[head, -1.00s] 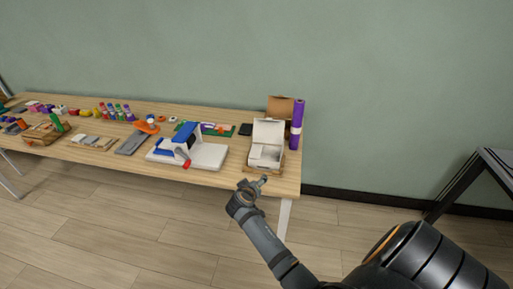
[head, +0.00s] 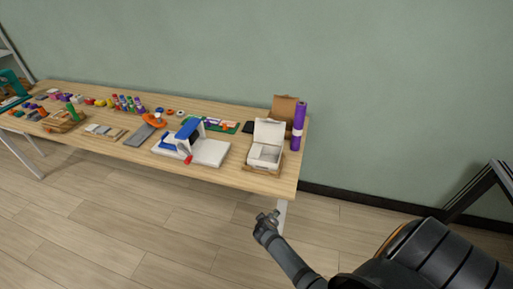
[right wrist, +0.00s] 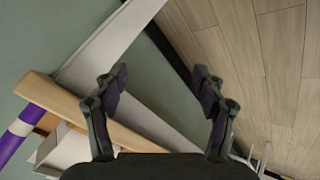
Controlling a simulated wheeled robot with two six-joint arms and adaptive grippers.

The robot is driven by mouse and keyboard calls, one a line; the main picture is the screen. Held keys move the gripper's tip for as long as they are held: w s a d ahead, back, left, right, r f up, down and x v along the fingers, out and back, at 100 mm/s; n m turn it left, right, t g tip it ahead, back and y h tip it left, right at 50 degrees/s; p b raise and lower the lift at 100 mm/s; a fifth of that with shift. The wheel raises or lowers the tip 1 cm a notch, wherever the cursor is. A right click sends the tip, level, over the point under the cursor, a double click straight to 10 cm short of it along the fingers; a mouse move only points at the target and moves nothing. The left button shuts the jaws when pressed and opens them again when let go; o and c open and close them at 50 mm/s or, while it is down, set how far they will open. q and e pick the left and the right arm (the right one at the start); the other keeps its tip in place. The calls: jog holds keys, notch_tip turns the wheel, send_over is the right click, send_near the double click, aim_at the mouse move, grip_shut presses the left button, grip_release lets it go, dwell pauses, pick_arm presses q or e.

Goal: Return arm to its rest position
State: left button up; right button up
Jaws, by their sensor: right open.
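My right arm comes in from the bottom right of the head view. Its gripper (head: 267,218) is in front of the table's right end, low in the picture, apart from the table edge. In the right wrist view the two dark fingers of this gripper (right wrist: 160,88) are spread wide with nothing between them. My left gripper is in neither view.
The wooden table (head: 225,176) stands against a green wall. At its right end are an open white box (head: 265,154) and a purple roll (head: 299,126). A blue and white device (head: 205,151) stands left of them. Wooden floor in front is clear.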

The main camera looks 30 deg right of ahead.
dwell(0.4)
jog(key=s+a+f+g+y, duration=0.2)
jog(key=s+f, duration=0.6)
jog(key=s, duration=0.1)
jog(key=s+a+f+g+y, duration=0.1)
jog(key=s+a+f, duration=0.1)
jog(key=s+f, duration=0.7)
jog(key=s+f+g, duration=0.1)
jog(key=s+f, duration=0.2)
jog(key=s, duration=0.6)
jog(key=s+f+m+g+y, duration=0.1)
jog(key=s+f, duration=0.2)
jog(key=s, duration=0.6)
jog(key=shift+s+a+f, duration=0.15)
jog(key=shift+s+a, duration=0.05)
jog(key=shift+s, duration=0.15)
